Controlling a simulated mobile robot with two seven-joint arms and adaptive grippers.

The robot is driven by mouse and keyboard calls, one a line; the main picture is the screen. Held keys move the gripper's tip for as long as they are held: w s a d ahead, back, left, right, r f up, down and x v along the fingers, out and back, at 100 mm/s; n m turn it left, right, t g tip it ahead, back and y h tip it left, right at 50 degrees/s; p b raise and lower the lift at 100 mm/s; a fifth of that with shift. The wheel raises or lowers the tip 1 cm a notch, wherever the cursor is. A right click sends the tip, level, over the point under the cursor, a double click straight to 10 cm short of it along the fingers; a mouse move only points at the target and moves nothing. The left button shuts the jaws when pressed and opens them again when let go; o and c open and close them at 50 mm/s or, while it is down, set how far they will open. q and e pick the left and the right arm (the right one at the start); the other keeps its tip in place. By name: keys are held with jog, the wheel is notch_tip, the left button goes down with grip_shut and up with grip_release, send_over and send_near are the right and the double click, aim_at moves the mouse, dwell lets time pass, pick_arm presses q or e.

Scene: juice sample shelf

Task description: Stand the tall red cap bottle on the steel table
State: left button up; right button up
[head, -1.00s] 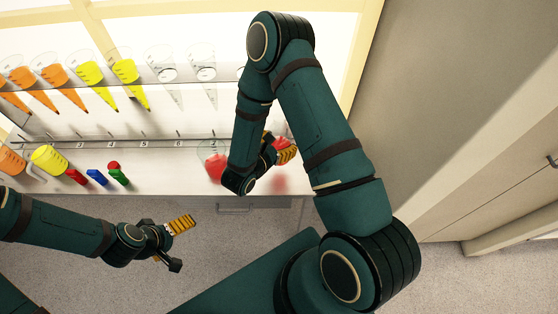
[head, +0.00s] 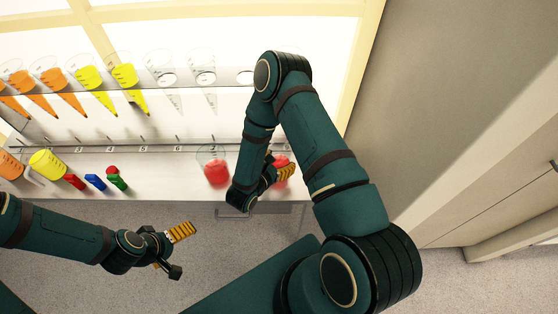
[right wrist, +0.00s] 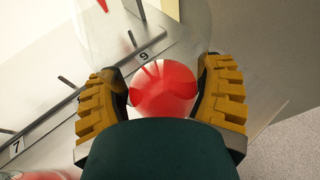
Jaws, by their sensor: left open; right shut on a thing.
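My right gripper (right wrist: 165,95) is shut on a clear vessel with red contents (right wrist: 165,88), near the mark 9 on the bench edge. In the head view this vessel (head: 282,162) is partly hidden by the gripper, low over or on the pale bench (head: 150,185); I cannot tell if its base touches. I cannot make out a red cap on it. Small red (head: 74,181), blue (head: 95,182) and green (head: 118,182) pieces lie on the bench at left, with a red top (head: 112,169) by the green one. My left gripper (head: 177,250) is open and empty in front of the bench.
A clear beaker of red liquid (head: 214,170) stands just left of my right gripper. A rack (head: 225,80) of orange, yellow and empty cones runs behind. The bench middle is clear.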

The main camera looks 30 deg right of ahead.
jog(key=o, duration=1.3)
jog(key=shift+c, duration=0.2)
